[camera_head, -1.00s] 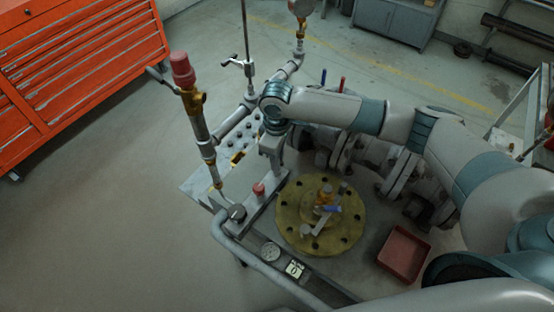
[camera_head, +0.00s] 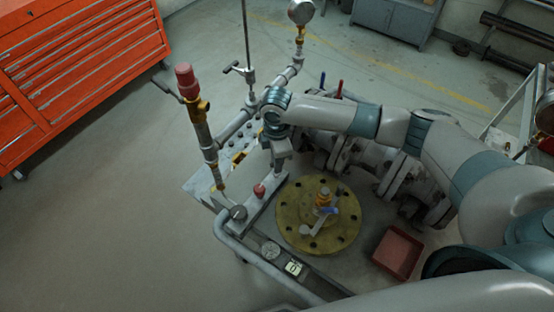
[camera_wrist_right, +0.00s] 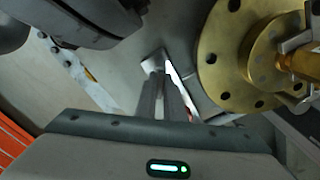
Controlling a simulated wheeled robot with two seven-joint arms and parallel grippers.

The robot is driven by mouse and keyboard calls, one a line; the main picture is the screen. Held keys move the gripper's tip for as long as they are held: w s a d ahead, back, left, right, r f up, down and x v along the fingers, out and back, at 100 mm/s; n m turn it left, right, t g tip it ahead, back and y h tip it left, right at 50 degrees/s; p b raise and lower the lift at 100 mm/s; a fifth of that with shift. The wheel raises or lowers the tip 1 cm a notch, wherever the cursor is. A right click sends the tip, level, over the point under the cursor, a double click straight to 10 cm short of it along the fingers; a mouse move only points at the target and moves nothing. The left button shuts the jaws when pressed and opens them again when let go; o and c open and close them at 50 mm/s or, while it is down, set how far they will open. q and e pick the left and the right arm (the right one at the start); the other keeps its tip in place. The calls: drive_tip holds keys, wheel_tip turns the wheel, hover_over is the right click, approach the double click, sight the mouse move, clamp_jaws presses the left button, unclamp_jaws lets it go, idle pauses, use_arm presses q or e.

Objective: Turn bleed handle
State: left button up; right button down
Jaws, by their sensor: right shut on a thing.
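My right gripper (camera_head: 279,172) reaches down from the wrist, left of the round brass flange (camera_head: 293,240). Its slim fingers (camera_wrist_right: 163,100) are close together in the right wrist view, shut at a pale grey piece (camera_wrist_right: 152,63). The fingers hide most of that piece, and I cannot tell surely that it is the bleed handle. In the head view the fingertips are by the upper end of a grey bar (camera_head: 250,212). A red cap (camera_head: 259,191) stands beside the bar. A brass fitting (camera_head: 323,198) with a blue-marked lever rises from the flange. My left gripper is out of view.
An upright pipe with a red top (camera_head: 185,77) stands left of my right arm. A red tray (camera_head: 398,252) lies right of the flange. A round gauge (camera_head: 270,250) is near the front rail. A red tool chest (camera_head: 85,65) stands at far left, with open floor before it.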

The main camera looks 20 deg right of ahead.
drive_tip(key=n, duration=0.4)
drive_tip(key=shift+r+n+p, duration=0.1)
drive_tip(key=shift+n+p, duration=0.2)
drive_tip(key=shift+p, duration=0.05)
drive_tip(key=n, duration=0.4)
drive_tip(key=c, duration=1.8)
unclamp_jaws()
drive_tip(key=shift+o, duration=0.2)
